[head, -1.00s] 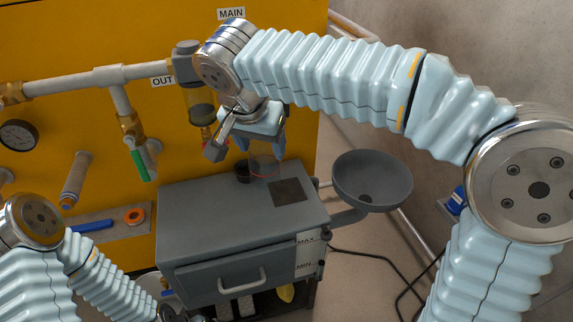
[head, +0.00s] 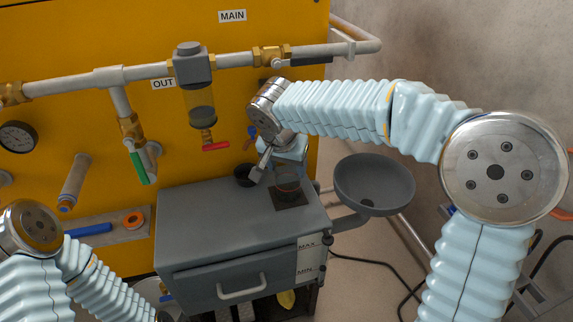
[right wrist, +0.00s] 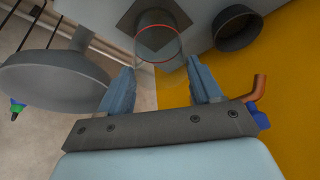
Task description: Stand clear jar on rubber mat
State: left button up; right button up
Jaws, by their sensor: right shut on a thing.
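The clear jar (head: 289,184), see-through with a red line around it, is upright over the dark square rubber mat (head: 296,203) on the grey cabinet top. My right gripper (head: 287,170) is above the mat with its fingers around the jar, shut on it. In the right wrist view the jar (right wrist: 158,42) shows beyond the fingertips, with the mat (right wrist: 128,20) behind it. I cannot tell whether the jar's base touches the mat. My left arm is low at the left of the head view; its gripper is out of sight.
A dark cup (head: 243,176) stands left of the jar on the cabinet (head: 215,210). A grey round basin (head: 374,180) sits at the cabinet's right. The sight-glass bowl (head: 201,108) and its red valve (head: 216,146) hang on the yellow panel behind.

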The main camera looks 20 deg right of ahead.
jog(key=shift+f, duration=0.2)
jog(key=o, duration=1.2)
jog(key=shift+r, duration=0.1)
jog(key=p+v, duration=0.1)
jog(key=v, duration=1.1)
jog(key=shift+r, duration=0.15)
